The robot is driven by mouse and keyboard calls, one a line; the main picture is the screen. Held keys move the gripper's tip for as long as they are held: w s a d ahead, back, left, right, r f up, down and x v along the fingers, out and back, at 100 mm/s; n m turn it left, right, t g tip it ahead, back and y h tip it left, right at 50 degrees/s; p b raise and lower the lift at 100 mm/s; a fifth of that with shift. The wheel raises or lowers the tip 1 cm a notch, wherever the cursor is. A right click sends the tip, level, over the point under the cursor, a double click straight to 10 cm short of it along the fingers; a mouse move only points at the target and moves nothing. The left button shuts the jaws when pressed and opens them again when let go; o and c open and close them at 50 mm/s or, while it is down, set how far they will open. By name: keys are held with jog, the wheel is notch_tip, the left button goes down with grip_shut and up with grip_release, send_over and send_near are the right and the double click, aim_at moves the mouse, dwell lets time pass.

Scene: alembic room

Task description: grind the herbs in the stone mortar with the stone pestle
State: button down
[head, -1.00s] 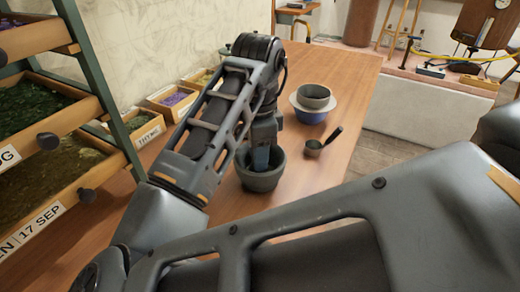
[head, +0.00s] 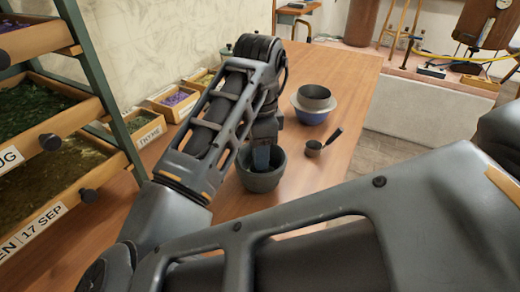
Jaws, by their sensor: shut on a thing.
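The dark grey stone mortar (head: 262,183) stands upright on the wooden table, below the end of my arm. My gripper (head: 261,160) points down into the mortar's mouth, with its blue-grey fingers at or inside the rim. It is shut on the stone pestle, which is mostly hidden by the fingers and the mortar wall. The herbs inside the mortar cannot be seen from here.
A small dark long-handled cup (head: 314,149) lies just right of the mortar. Behind it, a grey bowl sits in a white-rimmed blue vessel (head: 311,117). Labelled herb boxes (head: 145,131) line the wall; a drawer rack (head: 60,125) stands left. The table's right side (head: 350,85) is clear.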

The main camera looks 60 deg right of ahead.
jog(key=shift+s+r, duration=0.1)
jog(key=shift+s, duration=0.35)
notch_tip(320, 180, up, 9)
jog(key=p, duration=0.7)
jog(key=shift+f, duration=0.2)
dwell(0.3)
jog(key=shift+w+f+n+b, duration=0.2)
jog(key=shift+n+b, duration=0.25)
jog(key=shift+n, duration=0.45)
jog(key=n+b, duration=0.1)
jog(key=n, duration=0.3)
jog(key=shift+w+d+b, duration=0.15)
jog(key=shift+w+b, duration=0.05)
jog(key=shift+b, duration=0.15)
jog(key=shift+f, duration=0.15)
jog(key=shift+f+b, duration=2.95)
jog(key=shift+f, duration=0.85)
